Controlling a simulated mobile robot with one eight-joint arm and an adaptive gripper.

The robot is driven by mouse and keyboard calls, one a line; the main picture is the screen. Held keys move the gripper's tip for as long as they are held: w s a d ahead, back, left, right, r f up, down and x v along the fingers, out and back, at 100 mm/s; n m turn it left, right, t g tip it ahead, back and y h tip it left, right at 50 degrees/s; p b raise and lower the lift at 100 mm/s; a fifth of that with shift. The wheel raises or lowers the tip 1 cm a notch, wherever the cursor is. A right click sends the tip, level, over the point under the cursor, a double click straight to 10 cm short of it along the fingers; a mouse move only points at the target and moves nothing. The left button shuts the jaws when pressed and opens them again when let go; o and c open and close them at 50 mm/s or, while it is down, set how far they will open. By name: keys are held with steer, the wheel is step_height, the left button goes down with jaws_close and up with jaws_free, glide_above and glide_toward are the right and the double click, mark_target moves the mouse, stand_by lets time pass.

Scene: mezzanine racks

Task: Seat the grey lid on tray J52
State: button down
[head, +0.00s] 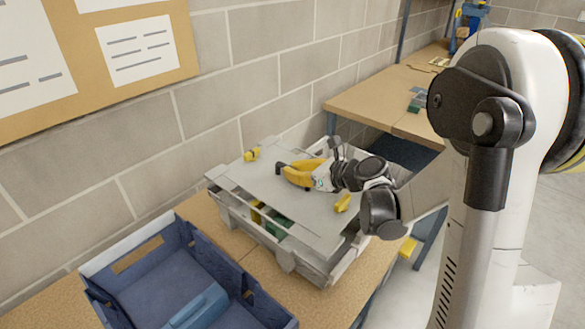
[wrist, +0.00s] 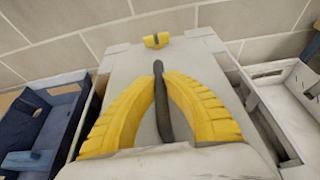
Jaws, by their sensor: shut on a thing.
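The flat grey lid (head: 262,185) lies over the grey tray (head: 287,257) on the bench. My gripper (head: 284,171) has yellow ribbed fingers shut on the lid's dark bar handle, which also shows between the fingertips in the wrist view (wrist: 160,95). In the head view the lid is skewed to the tray, leaving an open gap along the near left side, where green and yellow contents show. I cannot tell whether the lid touches the rim. Yellow clips sit at the lid's far edge (head: 251,154) and near right edge (head: 343,203). No J52 marking is readable.
A blue crate (head: 108,275) with a blue block inside stands left of the tray. The block wall is close behind. In the wrist view a pale open tray (wrist: 303,80) borders the lid's right. Another bench (head: 385,100) stands at the back right.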

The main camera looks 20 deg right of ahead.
mark_target(293, 186)
steer(key=shift+f+b, duration=1.7)
steer(key=shift+f, duration=0.8)
steer(key=shift+f+b, duration=0.55)
steer(key=shift+b, duration=0.2)
steer(key=c, duration=1.8)
jaws_free()
steer(key=shift+c, duration=0.2)
steer(key=shift+p+v, duration=1.35)
steer(key=shift+v, duration=4.2)
steer(key=shift+a, duration=0.15)
